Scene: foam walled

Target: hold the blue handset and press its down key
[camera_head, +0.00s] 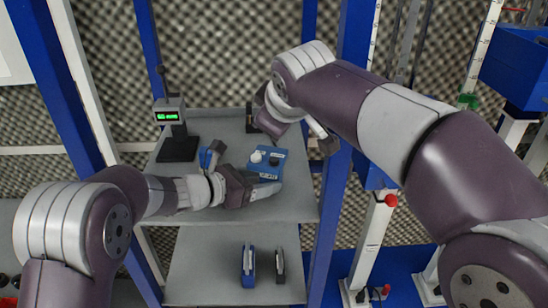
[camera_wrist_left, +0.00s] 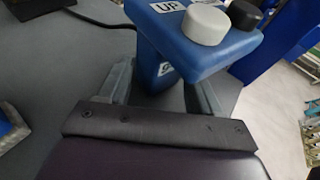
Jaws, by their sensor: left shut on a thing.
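The blue handset (camera_head: 259,169) stands on the upper grey shelf in the head view. A white round key (camera_head: 256,157) and a black key (camera_head: 274,161) sit on its top. In the left wrist view the handset (camera_wrist_left: 165,45) shows an "UP" label beside the white key (camera_wrist_left: 205,24), with the black key (camera_wrist_left: 244,13) at its right. No label for the black key is readable. My left gripper (camera_wrist_left: 158,88) is shut on the handset's stem, below its top. My right gripper (camera_head: 322,138) is beyond and right of the handset, apart from it; its fingers are unclear.
A stand with a green-lit display (camera_head: 168,116) is at the back left of the shelf (camera_head: 205,127). A blue object (camera_head: 211,154) lies behind my left wrist. Blue and black items (camera_head: 248,266) stand on the lower shelf. Blue posts (camera_head: 335,190) flank the shelves.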

